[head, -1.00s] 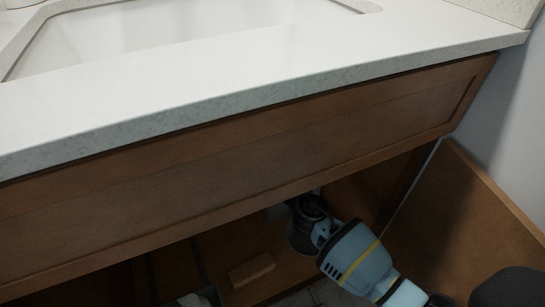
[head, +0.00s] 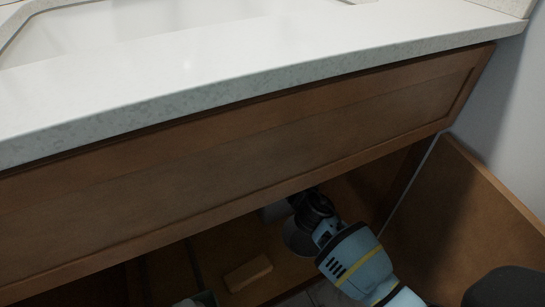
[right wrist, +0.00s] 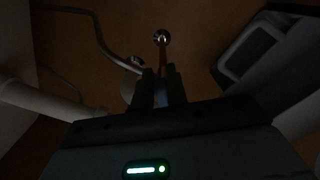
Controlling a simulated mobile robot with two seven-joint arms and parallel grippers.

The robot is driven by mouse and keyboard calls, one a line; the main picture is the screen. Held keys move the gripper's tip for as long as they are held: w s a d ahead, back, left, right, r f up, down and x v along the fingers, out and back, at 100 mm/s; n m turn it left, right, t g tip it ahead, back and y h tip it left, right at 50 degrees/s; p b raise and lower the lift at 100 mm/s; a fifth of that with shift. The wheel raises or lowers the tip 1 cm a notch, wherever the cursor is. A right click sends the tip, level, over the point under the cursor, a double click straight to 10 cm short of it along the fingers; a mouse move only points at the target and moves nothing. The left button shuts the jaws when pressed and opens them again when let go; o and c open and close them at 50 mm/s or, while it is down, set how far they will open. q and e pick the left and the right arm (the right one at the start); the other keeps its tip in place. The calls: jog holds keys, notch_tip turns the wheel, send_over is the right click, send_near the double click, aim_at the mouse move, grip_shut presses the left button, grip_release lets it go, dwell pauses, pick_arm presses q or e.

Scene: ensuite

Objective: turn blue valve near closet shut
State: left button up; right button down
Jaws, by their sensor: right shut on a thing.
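My right gripper (head: 310,205) reaches into the open cabinet under the sink in the head view. In the right wrist view its two dark fingers (right wrist: 160,88) are closed on a small blue piece, the blue valve (right wrist: 161,97), of which only a dim strip shows between them. A metal pipe (right wrist: 162,55) with a shiny round end runs up just beyond the fingertips. The valve is hidden behind my gripper in the head view. My left gripper is in neither view.
The vanity's front panel (head: 240,150) and counter edge (head: 200,108) are above my right arm. An open wooden door (head: 470,215) stands on the right. A wooden block (head: 248,272) lies on the cabinet floor. A curved pipe (right wrist: 105,45) and a grey-white box (right wrist: 258,50) flank the fingers.

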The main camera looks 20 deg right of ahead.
jog(key=m, duration=0.2)
jog(key=f+m, duration=0.1)
jog(key=shift+d+m, duration=0.2)
jog(key=shift+m, duration=0.2)
jog(key=shift+d+f+m, duration=0.1)
jog(key=shift+f+m, duration=0.15)
jog(key=shift+m, duration=0.85)
jog(key=shift+f+m, duration=0.2)
jog(key=shift+m, duration=0.9)
jog(key=c, duration=1.4)
grip_release()
jog(key=s+p, duration=0.2)
jog(key=s, duration=0.6)
jog(key=shift+d, duration=0.15)
